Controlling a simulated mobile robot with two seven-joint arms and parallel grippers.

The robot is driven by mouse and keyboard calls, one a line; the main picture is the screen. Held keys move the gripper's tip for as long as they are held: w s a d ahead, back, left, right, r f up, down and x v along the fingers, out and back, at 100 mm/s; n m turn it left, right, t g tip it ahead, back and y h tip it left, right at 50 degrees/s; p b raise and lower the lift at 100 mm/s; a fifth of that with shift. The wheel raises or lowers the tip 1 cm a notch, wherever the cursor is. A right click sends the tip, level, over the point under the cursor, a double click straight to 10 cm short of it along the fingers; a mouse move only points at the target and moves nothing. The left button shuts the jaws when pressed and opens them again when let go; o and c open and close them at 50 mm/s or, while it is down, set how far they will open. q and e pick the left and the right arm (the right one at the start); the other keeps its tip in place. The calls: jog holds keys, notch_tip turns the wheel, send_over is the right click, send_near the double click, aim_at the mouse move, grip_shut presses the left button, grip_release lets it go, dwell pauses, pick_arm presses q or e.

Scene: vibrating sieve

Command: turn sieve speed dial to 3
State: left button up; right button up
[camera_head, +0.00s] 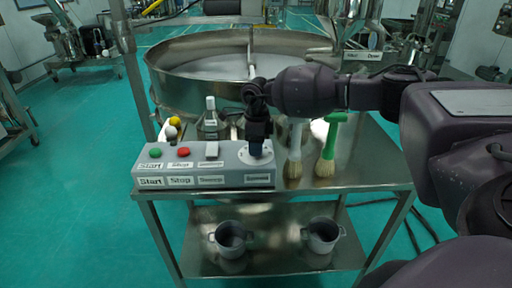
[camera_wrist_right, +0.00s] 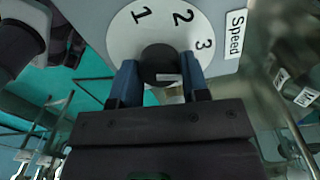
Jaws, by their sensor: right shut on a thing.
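The grey control box (camera_head: 205,166) stands on the metal table, with the speed dial (camera_head: 257,155) at its right end. The right wrist view shows the dial's white face (camera_wrist_right: 128,40) with the numbers 1, 2 and 3 and a "Speed" label. My right gripper (camera_head: 257,140) points down at the dial. Its two blue fingers (camera_wrist_right: 160,78) are shut on the black dial knob (camera_wrist_right: 158,60), one on each side. A white mark shows on the knob's lower right; I cannot tell which number it stands for. My left gripper is not in view.
A green start button (camera_head: 155,152), a red stop button (camera_head: 183,151) and a white switch (camera_head: 211,150) sit left of the dial. Two brushes (camera_head: 328,150) stand close to its right. The large round sieve (camera_head: 200,90) is behind. Two pots (camera_head: 322,236) stand on the lower shelf.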

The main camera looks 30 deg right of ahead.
jog(key=n+b, duration=0.1)
jog(key=n, duration=0.1)
jog(key=shift+n, duration=0.8)
jog(key=o, duration=0.9)
jog(key=shift+r, duration=0.1)
